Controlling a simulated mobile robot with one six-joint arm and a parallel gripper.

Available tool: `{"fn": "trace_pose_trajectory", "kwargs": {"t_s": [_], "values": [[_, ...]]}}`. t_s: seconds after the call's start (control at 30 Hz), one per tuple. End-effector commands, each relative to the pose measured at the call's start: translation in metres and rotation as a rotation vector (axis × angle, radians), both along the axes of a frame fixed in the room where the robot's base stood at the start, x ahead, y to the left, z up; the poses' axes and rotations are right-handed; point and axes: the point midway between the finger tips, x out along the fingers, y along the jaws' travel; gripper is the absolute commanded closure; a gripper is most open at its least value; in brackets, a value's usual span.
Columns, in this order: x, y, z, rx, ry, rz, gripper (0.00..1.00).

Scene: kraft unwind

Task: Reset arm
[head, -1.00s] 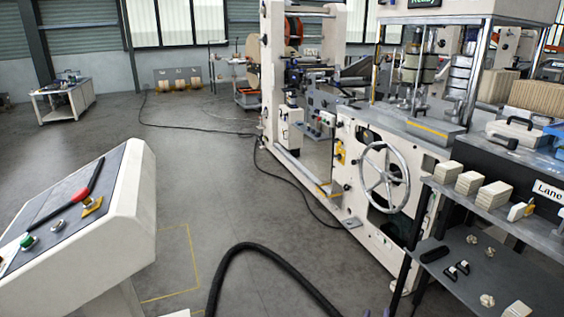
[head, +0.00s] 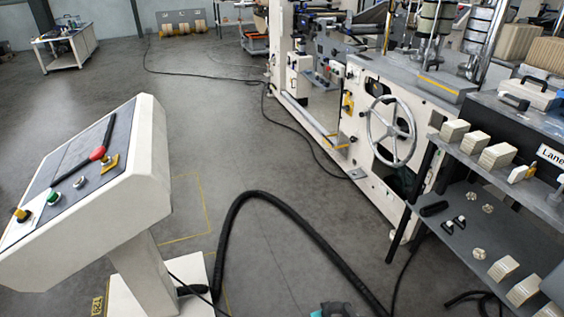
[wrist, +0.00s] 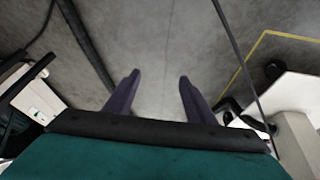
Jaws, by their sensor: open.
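My gripper (wrist: 159,78) shows in the wrist view with its two dark purple fingers spread apart. It is open, and only bare grey floor shows between the fingers. The teal body behind the fingers fills the bottom of the wrist view. In the head view only a small teal piece, seemingly of my arm, shows at the bottom edge. The rest of the arm is out of sight.
A control console (head: 150,215) stands at left, and a shelf rack (head: 455,240) at right. The machine with a handwheel (head: 391,131) stands behind the rack. A thick black hose (head: 290,230) loops over the floor between them.

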Motion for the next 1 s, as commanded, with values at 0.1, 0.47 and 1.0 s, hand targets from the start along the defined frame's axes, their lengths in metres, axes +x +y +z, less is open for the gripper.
{"fn": "trace_pose_trajectory", "kwargs": {"t_s": [0.1,0.47,1.0], "values": [[-0.035,0.002,-0.005,0.011,0.125,-0.012,0.50],[-0.140,-0.003,-0.003,-0.001,0.510,-0.096,0.50],[-0.234,-0.013,0.026,-0.065,0.898,-0.294,0.50]]}}
